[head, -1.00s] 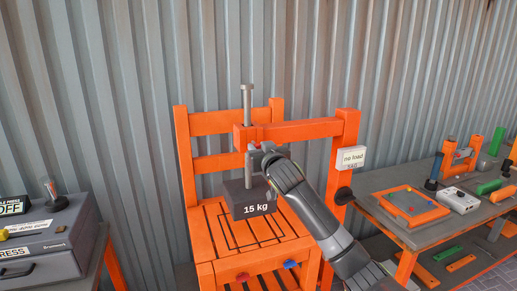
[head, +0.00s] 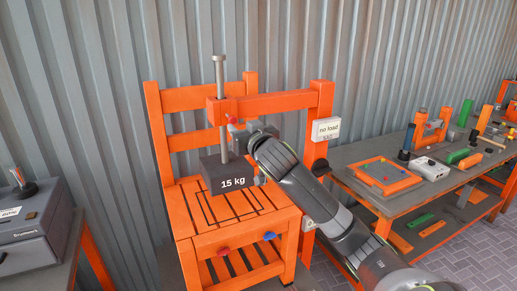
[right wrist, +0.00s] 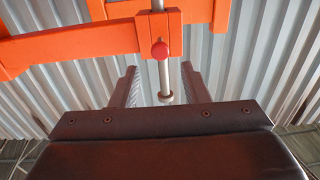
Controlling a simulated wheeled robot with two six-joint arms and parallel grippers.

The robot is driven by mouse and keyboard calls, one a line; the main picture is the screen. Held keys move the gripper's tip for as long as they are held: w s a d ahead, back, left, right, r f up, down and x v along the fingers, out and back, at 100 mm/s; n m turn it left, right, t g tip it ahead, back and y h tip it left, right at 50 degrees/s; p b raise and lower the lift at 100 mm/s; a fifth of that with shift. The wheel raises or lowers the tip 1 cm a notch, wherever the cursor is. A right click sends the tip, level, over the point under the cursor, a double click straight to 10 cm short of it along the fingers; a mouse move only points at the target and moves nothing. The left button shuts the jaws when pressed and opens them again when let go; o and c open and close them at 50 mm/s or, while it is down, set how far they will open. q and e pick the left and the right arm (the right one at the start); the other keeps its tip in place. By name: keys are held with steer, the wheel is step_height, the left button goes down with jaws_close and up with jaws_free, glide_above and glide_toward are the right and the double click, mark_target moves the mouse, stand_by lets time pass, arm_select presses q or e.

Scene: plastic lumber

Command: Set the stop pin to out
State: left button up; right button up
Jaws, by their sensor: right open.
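The stop pin is likely the red knob (right wrist: 159,50) on the orange crossbar, beside the vertical steel rod (right wrist: 163,82). My right gripper (head: 245,151) is open and empty, close to the right of the rod. My left gripper is not in view.
A dark block marked 15 kg (head: 229,173) sits on the rod above the orange slatted seat (head: 186,215). A "no load" sign (head: 326,129) hangs on the right post. A workbench (head: 349,155) with tools stands right, a grey machine (head: 38,238) left.

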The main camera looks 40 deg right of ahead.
steer(key=b+v, duration=0.2)
steer(key=v, duration=0.8)
steer(key=shift+s+f, duration=0.1)
